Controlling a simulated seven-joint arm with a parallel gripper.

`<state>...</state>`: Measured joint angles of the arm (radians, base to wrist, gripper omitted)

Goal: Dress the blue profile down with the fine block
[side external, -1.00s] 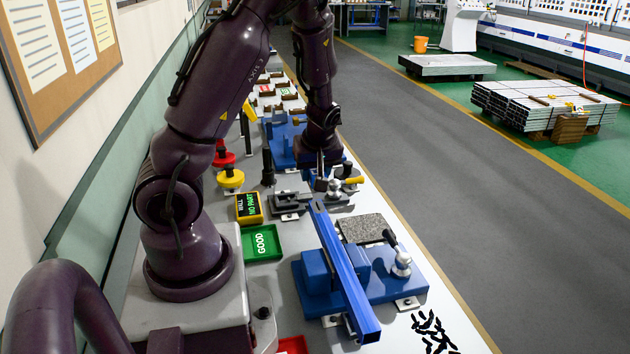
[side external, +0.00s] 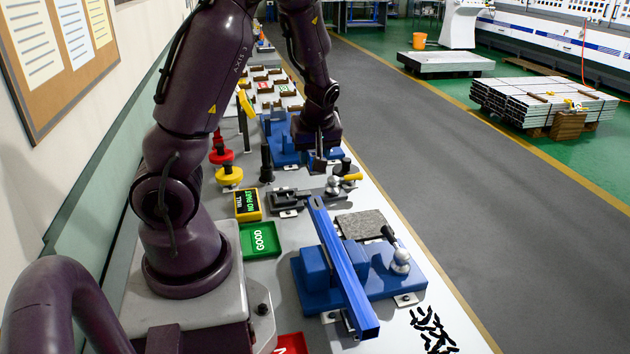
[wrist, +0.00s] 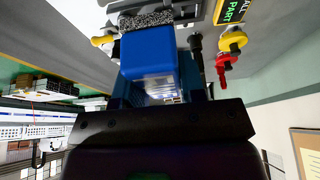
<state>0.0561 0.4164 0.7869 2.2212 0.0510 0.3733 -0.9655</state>
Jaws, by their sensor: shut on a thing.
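The blue profile (side external: 345,270) is a long square bar. It lies clamped in the blue vise (side external: 395,284) at the front of the bench, its near end sticking out toward the camera. My gripper (side external: 318,163) points down beyond the profile's far end, apart from it. It is shut on a small block, which I take to be the fine block; it is tiny and dark in the side view. In the wrist view a blue block (wrist: 149,52) fills the space ahead of the dark gripper body, which hides its lower part.
A grey speckled slab (side external: 361,225) lies right of the profile. A grey fixture (side external: 288,200) and a yellow-handled clamp (side external: 351,178) stand near my gripper. Black scraps (side external: 432,330) lie front right.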

